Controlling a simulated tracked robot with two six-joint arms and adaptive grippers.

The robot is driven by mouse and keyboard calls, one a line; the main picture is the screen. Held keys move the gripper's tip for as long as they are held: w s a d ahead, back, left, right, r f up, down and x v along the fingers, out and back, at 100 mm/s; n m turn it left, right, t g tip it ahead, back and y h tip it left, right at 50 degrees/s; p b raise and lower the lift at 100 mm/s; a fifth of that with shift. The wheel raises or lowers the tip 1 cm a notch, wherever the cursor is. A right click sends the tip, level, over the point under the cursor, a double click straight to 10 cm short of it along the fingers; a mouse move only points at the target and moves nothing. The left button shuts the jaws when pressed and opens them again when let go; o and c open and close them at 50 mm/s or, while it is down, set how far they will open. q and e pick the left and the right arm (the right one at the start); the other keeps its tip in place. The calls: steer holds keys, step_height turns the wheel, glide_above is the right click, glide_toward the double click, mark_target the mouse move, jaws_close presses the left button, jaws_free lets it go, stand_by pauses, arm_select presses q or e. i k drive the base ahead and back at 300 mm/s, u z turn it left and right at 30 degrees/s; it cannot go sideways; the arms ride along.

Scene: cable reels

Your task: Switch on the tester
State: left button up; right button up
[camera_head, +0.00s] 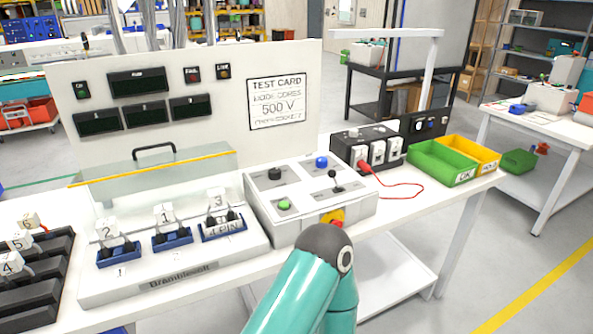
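The tester is a white bench unit with an upright panel (215,110) whose display windows (138,83) look dark. Its control box (265,225) carries a black knob (275,173), a blue button (321,162), a green button (284,205) and a small black lever (335,179). A red and yellow switch (333,216) sits on the box's front face, partly covered by the dark joint of a teal arm of mine. I cannot tell which arm it is. No gripper fingers show. A clear lid (155,172) with a black handle stands raised over numbered white connectors in blue holders (172,237).
A black socket box (352,137) with a red lead (405,190) stands right of the control box. Green (437,163) and yellow (478,153) bins sit at the bench's right end. A black rack (45,285) with numbered white connectors is at left. Open floor lies to the right.

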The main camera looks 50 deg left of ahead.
mark_target(332, 173)
steer(key=z, duration=1.4)
steer(key=i, duration=0.1)
steer(key=u, duration=2.75)
steer(key=k, duration=0.75)
steer(key=u, duration=0.2)
steer(key=i, duration=0.75)
steer(key=u, duration=0.15)
steer(key=k, duration=0.3)
steer(key=z, duration=0.05)
